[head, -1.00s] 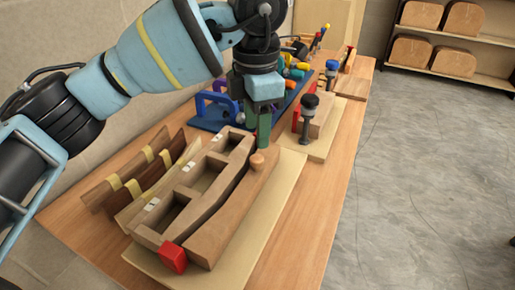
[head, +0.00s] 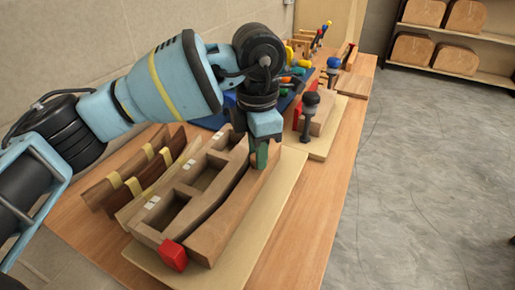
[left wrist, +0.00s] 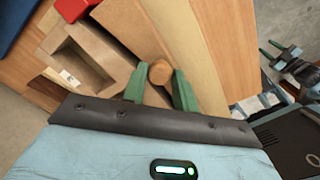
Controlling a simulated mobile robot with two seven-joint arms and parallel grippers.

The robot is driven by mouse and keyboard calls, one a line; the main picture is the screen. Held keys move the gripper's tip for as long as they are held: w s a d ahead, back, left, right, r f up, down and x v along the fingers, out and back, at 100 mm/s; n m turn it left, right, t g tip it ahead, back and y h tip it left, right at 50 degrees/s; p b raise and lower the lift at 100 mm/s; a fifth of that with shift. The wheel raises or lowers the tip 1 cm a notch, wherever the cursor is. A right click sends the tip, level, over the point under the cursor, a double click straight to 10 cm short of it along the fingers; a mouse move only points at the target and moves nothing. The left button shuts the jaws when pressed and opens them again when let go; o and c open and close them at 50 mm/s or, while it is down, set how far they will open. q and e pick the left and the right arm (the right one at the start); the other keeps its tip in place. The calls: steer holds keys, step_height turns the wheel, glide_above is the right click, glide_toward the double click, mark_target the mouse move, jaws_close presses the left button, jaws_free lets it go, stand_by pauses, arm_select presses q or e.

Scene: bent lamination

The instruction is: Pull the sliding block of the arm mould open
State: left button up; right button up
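The arm mould (head: 172,201) is a wooden frame with square pockets, on a pale board (head: 255,222). The sliding block (head: 215,228) is a long wooden piece with a curved edge along the mould's right side. A narrow dark gap shows between the two. My left gripper (head: 260,156) points down at the block's far end. In the left wrist view, its green fingers (left wrist: 160,84) stand on either side of a round wooden knob (left wrist: 159,72), with small gaps visible. The knob is hidden in the head view. My right gripper (left wrist: 273,48) shows small and empty, fingers apart.
A red block (head: 173,255) sits at the mould's near end. Bent strips with yellow bands (head: 135,182) lie on the left. A clamp with a dark post (head: 307,118) stands farther back. The bench strip to the right and the floor are clear.

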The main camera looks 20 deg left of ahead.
arm_select(q)
jaws_close()
steer(key=shift+d, duration=0.1)
steer(key=d, duration=0.1)
steer(key=d+p, duration=0.1)
steer(key=d, duration=0.1)
steer(key=shift+s+d, duration=0.15)
steer(key=shift+s, duration=0.2)
steer(key=shift+o, duration=2.4)
jaws_free()
steer(key=shift+r, duration=0.1)
step_height(320, 180, up, 8)
steer(key=shift+f, duration=0.2)
